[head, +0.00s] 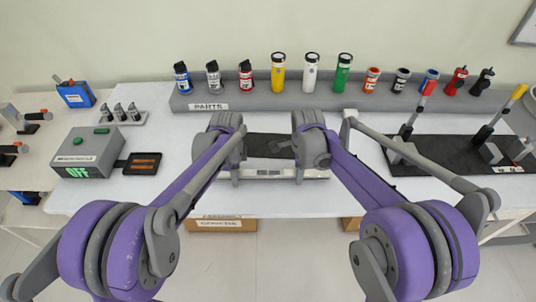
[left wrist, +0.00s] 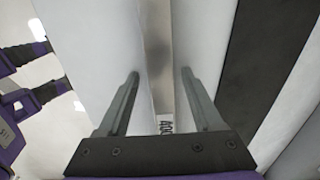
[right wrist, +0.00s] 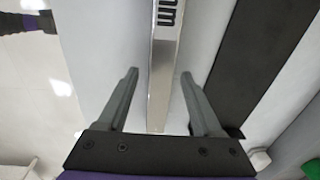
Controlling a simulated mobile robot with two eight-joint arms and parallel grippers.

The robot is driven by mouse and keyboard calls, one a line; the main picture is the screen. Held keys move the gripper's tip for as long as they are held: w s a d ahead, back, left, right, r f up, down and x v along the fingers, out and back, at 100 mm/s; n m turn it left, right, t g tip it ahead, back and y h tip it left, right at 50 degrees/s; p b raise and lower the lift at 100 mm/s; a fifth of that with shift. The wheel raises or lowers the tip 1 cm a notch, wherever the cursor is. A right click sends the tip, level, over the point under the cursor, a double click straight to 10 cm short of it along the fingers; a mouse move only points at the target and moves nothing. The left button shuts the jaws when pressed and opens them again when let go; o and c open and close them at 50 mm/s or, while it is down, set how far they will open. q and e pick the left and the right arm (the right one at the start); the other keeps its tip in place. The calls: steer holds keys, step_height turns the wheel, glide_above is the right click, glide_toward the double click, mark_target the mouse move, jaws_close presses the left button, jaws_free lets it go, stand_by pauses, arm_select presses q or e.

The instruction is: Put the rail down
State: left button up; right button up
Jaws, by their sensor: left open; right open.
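The rail (head: 268,174) is a long silver bar with a printed label. It lies left to right near the front edge of the white table, between my two grippers in the head view. My left gripper (head: 236,178) is open at its left part; in the left wrist view the rail (left wrist: 158,60) runs between the spread fingers. My right gripper (head: 299,176) is open at its right part; in the right wrist view the rail (right wrist: 164,75) shows between the fingers, with gaps on both sides. My arms hide the rail's ends in part.
A dark strip (head: 268,146) lies just behind the rail. A grey parts rack (head: 220,101) with bottles and cans stands at the back. A grey box reading OFF (head: 90,150) is left; a black board (head: 455,155) with upright levers is right. Boxes (head: 215,225) sit below the table.

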arm_select(q)
step_height(320, 180, up, 12)
steer(key=shift+s, duration=0.4)
arm_select(e)
step_height(320, 180, up, 12)
steer(key=shift+s, duration=0.45)
stand_by(0.4)
